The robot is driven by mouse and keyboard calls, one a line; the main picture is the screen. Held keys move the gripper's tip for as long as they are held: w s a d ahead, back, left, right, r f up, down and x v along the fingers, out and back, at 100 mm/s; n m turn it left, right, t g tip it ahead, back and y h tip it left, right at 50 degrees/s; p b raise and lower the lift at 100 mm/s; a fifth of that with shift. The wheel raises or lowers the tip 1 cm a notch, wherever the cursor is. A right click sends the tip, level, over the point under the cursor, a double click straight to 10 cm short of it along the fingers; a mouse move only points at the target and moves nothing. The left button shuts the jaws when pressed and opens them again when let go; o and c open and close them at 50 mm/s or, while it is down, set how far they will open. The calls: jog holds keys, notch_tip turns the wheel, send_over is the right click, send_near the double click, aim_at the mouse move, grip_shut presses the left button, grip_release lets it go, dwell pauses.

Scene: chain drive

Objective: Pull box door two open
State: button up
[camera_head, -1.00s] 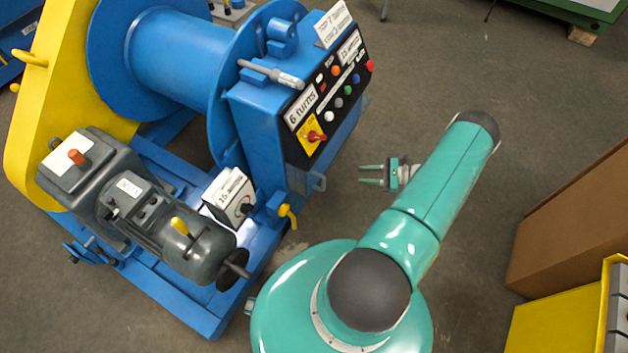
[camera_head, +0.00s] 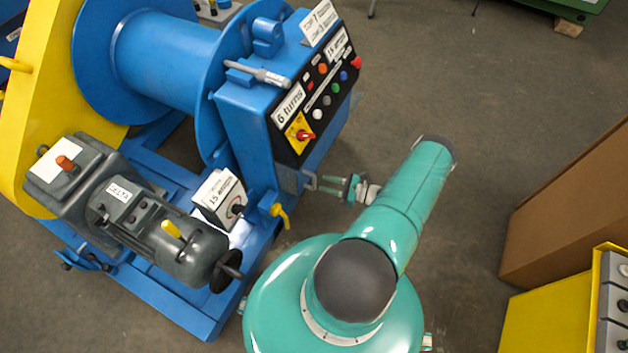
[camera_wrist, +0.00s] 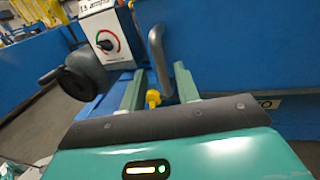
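The blue control box (camera_head: 265,130) stands upright on the winch, with a small grey handle (camera_head: 310,181) low on its right side. In the wrist view this handle is a bent grey bar (camera_wrist: 157,58) against a blue panel (camera_wrist: 235,50).
A dial box (camera_head: 220,199) and a yellow valve lever (camera_head: 281,215) are close below the handle. A grey motor (camera_head: 165,235) is at left. A brown carton (camera_head: 570,215) and yellow cabinet (camera_head: 550,320) stand at right. Floor between is clear.

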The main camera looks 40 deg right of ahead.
aim_at(314, 181)
jog(key=shift+x, duration=2.7)
jog(key=shift+c, duration=0.2)
grip_shut()
